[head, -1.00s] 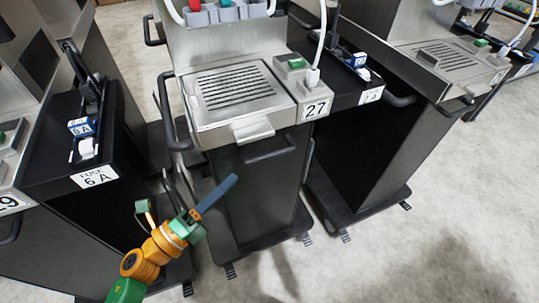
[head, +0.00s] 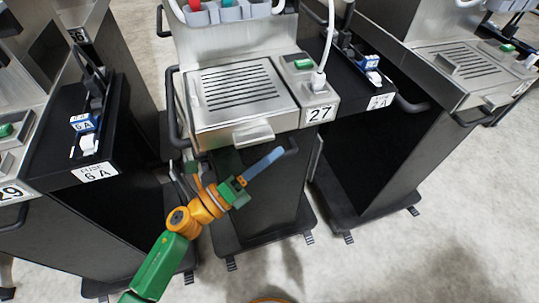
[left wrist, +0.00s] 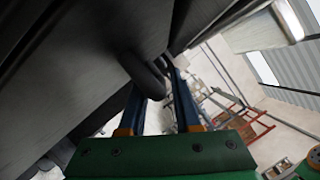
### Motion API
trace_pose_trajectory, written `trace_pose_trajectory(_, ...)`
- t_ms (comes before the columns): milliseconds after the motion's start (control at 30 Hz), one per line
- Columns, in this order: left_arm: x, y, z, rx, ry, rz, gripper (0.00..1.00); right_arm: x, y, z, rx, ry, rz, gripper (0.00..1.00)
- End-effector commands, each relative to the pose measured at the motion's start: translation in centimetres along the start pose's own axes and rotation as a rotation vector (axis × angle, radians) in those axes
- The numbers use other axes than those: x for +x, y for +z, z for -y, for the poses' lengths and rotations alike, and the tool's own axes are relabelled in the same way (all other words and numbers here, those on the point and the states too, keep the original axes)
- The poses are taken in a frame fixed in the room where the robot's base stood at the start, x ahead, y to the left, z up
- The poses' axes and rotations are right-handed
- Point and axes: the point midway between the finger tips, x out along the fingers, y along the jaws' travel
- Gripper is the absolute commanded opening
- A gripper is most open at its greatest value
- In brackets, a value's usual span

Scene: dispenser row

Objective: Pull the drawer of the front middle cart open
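The front middle cart, labelled 27 (head: 321,113), has a steel top with a slotted grille and a pale pull tab (head: 253,134) on its front edge. Below is a dark front panel with a dark bar handle (head: 289,150), partly hidden by my left gripper. My left gripper (head: 264,166) is at this panel, its blue fingers reaching up and right beside the bar. In the left wrist view the two blue fingers (left wrist: 160,95) stand apart, with the rounded dark bar (left wrist: 144,76) showing between them. I cannot tell whether they touch it. My right gripper is not in view.
A cart marked 6 A (head: 95,172) stands to the left, and another cart (head: 452,70) to the right, both close to the middle one. A dark side handle (head: 174,110) runs along the middle cart's left side. Bare floor (head: 430,255) lies in front.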

Motion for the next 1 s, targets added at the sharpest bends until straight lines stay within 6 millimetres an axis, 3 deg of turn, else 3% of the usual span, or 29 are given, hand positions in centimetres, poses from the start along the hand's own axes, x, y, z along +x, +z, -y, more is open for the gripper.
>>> trace_pose_trajectory(33, -0.01, 0.00, -0.01, 0.000, 0.000, 0.000, 0.15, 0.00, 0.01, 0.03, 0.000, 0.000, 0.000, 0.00)
trace_pose_trajectory(100, -0.02, 0.00, -0.01, 0.000, 0.000, 0.000, 0.00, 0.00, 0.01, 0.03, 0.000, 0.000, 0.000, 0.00)
trace_pose_trajectory(1000, -0.04, 0.00, -0.01, 0.000, 0.000, 0.000, 0.00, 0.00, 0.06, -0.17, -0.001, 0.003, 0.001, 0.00)
